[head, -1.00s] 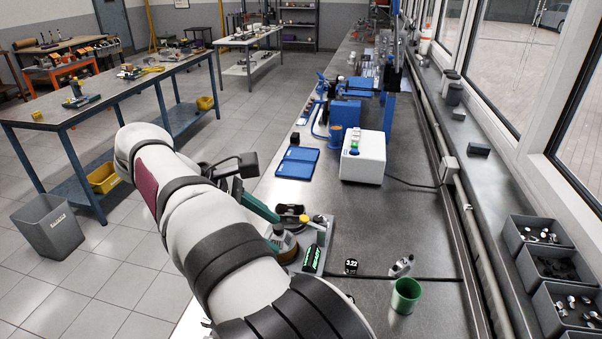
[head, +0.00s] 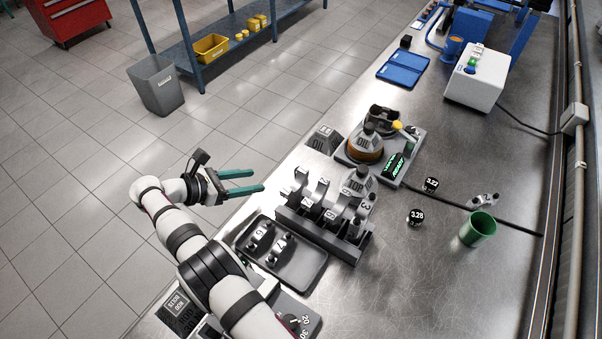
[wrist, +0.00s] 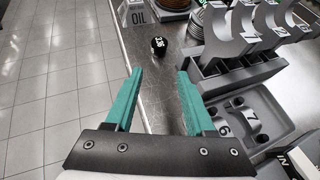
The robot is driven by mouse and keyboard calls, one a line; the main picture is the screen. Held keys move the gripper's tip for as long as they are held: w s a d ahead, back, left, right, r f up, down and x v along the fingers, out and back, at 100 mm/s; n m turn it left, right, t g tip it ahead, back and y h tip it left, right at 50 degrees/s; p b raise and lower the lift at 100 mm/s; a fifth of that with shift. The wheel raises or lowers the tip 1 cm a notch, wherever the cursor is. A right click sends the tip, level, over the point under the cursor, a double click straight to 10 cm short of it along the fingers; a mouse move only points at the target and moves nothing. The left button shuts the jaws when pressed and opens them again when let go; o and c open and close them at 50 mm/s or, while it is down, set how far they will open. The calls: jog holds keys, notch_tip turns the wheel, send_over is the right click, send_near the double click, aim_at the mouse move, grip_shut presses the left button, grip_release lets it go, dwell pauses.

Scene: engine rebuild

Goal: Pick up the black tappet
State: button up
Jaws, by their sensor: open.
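Black tappets with white numbers stand on the bench in the head view, one marked 3.22 (head: 430,184) and one marked 3.28 (head: 415,217). A small black tappet (wrist: 158,44) with a white number shows in the wrist view, near the dark box marked OIL (wrist: 137,15). Its number is hard to read, and I cannot match it surely to one in the head view. My gripper (head: 258,181) has green fingers, is open and empty, and is near the bench's left edge. In the wrist view, the tappet shows just beyond and between the fingertips (wrist: 160,74), apart from them.
A rack of grey caps (head: 320,235) and a dark tray (head: 285,252) with numbered parts lie right of my gripper. An oil-can stand (head: 390,160) is behind. A green cup (head: 477,230) and a grey part (head: 483,200) stand farther right.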

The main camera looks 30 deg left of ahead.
aim_at(295, 174)
jog(key=x, duration=1.5)
jog(key=shift+w+d+f, duration=0.1)
jog(key=shift+w+f, duration=0.05)
jog(key=shift+w, duration=0.15)
grip_shut()
